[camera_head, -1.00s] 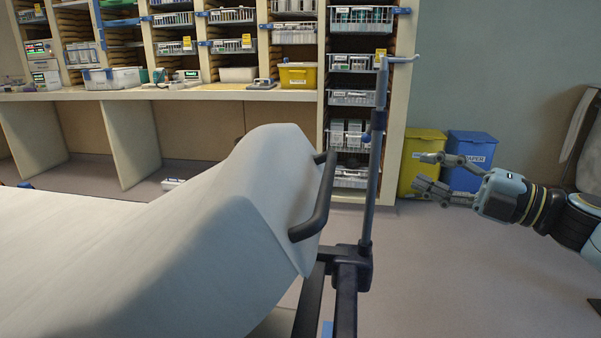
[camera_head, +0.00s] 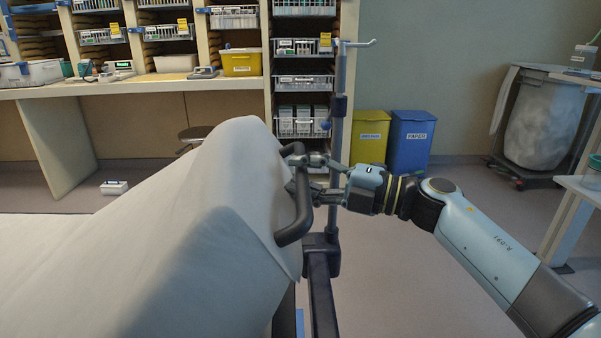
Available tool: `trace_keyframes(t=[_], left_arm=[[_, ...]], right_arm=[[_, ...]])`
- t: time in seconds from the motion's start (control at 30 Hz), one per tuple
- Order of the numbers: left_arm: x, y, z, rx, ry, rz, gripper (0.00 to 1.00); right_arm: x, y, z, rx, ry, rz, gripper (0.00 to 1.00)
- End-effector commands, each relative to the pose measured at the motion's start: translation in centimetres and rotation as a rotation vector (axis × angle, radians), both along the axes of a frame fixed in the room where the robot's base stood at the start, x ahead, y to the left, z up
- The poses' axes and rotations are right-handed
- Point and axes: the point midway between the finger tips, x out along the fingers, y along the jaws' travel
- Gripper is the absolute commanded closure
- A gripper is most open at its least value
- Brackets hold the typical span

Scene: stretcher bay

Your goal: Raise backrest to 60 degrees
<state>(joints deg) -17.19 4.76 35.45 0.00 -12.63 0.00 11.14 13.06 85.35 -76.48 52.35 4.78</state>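The stretcher's backrest (camera_head: 215,190), covered in a pale sheet, slopes up from the lower left to a peak near the middle. Its tilt is steep, but I cannot read the exact angle. A dark U-shaped handle (camera_head: 291,236) sticks out from its right end. My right gripper (camera_head: 306,174) reaches in from the right at this handle. Its two fingers are spread apart, one near the handle's upper bend and one lower at the bar. Whether they touch it is unclear. My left gripper is not in view.
An upright pole (camera_head: 337,125) rises from the stretcher frame (camera_head: 319,285) right beside my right gripper. Behind stand shelves with wire baskets (camera_head: 304,84), a yellow bin (camera_head: 369,138) and a blue bin (camera_head: 410,140). A waste-bag cart (camera_head: 541,125) stands at right. Floor between is clear.

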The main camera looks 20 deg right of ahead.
Motion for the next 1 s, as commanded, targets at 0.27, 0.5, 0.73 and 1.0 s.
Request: trace_keyframes(t=[0.27, 0.5, 0.73, 1.0], left_arm=[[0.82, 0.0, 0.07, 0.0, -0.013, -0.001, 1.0], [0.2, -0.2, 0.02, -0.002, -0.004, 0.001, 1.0], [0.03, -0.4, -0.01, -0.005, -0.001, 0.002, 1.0], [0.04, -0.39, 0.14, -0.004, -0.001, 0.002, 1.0]], right_arm=[[0.32, 0.4, -0.03, -0.002, 0.001, 0.0, 0.7], [0.31, 0.37, -0.02, -0.001, 0.001, 0.0, 0.92], [0.3, 0.36, -0.01, -0.001, 0.001, 0.0, 1.0], [0.31, 0.39, 0.18, -0.001, 0.0, 0.0, 1.0]])
